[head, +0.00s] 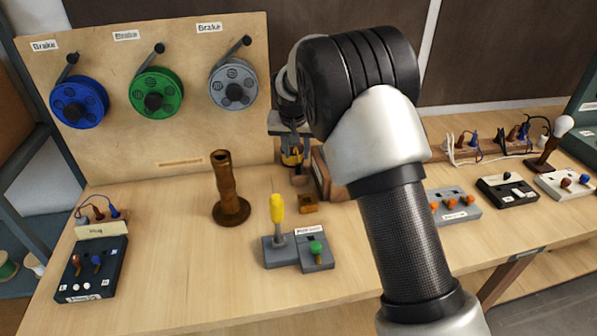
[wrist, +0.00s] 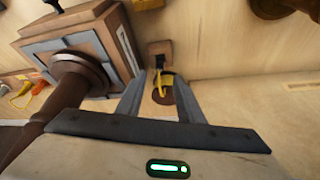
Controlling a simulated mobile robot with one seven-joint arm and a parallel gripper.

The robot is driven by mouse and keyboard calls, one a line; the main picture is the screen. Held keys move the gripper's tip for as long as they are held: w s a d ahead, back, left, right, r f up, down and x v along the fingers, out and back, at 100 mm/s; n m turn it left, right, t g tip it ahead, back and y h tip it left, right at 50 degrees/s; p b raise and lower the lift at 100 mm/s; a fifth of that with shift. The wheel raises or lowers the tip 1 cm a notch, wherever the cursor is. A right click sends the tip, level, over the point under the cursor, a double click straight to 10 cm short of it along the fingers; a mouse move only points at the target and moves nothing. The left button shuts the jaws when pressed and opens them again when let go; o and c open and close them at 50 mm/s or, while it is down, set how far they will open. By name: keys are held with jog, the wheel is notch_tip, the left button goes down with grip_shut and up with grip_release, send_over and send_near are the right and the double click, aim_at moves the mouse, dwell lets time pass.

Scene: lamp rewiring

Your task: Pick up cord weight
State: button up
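My gripper (head: 291,148) points down toward the bench at the back, just left of a wooden box. In the wrist view its two grey fingers (wrist: 160,92) are spread apart. Between and beyond them is a small yellow piece (wrist: 165,79) by a round brown part (wrist: 163,96), which I take to be the cord weight. The yellow piece also shows in the head view (head: 292,157), just below the fingers. I cannot tell whether either finger touches it. My arm hides part of the bench behind it.
The wooden box (wrist: 62,43) stands close beside my gripper. A brown turned post (head: 229,190) stands to the left. A yellow-handled lever (head: 278,208) and green-knobbed switch box (head: 315,252) are in front. Blue, green and grey reels hang on the back board (head: 180,120).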

aim_at(298, 165)
jog(key=shift+s+x, duration=0.15)
jog(key=shift+x, duration=1.35)
jog(key=shift+s+x, duration=0.15)
jog(key=shift+x, duration=1.35)
grip_shut()
